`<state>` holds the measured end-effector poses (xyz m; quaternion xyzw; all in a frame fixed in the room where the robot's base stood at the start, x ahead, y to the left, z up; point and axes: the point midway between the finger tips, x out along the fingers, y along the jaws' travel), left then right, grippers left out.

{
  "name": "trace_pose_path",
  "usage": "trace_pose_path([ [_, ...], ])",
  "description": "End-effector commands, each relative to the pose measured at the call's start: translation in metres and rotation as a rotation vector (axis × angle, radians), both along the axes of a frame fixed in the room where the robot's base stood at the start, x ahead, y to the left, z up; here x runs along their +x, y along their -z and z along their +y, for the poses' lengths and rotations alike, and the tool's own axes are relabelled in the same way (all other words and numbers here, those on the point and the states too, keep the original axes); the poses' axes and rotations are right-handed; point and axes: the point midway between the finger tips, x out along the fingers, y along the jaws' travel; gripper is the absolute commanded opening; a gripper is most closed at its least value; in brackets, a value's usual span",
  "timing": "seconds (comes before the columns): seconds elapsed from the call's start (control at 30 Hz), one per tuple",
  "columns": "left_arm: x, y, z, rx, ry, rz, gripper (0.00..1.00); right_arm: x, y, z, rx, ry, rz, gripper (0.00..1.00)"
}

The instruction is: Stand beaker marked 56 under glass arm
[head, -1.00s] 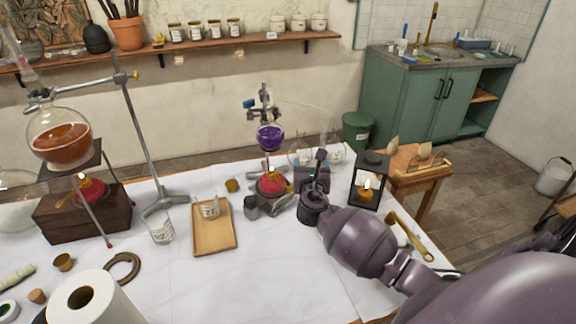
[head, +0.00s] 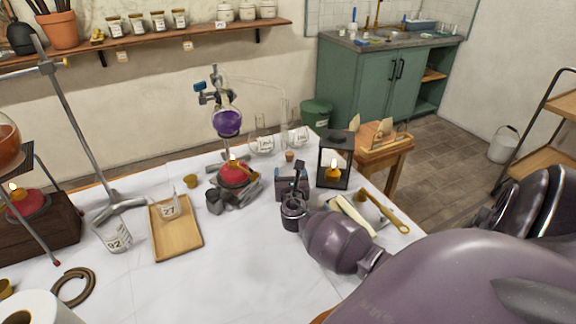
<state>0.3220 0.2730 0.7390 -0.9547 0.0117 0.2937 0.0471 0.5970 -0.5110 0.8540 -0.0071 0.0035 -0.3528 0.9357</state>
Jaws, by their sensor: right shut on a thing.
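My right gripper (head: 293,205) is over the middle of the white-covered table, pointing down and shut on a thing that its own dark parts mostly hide. The glass arm (head: 284,105) runs right from the purple flask (head: 227,122) and bends down behind the gripper. Two labelled glass vessels, one (head: 263,144) left and one (head: 299,137) right, stand near its lower end; their labels are too small to read. A beaker marked 27 (head: 169,210) stands on the wooden tray (head: 178,245). A beaker marked 92 (head: 116,240) stands left of the tray. My left gripper is not in view.
A red burner (head: 234,174) sits under the purple flask. A black lantern (head: 333,168) with a lit candle stands right of my gripper, with a brass spoon (head: 390,215) nearby. A cork (head: 289,156) lies behind the gripper.

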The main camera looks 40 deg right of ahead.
Motion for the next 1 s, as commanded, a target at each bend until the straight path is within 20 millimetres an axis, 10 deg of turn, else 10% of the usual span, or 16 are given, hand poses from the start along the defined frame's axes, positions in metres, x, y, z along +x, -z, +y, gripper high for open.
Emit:
trace_pose_path([
  [1.0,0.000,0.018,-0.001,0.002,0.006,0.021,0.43,0.036,0.002,-0.022,-0.001,0.000,0.001,0.48],
])
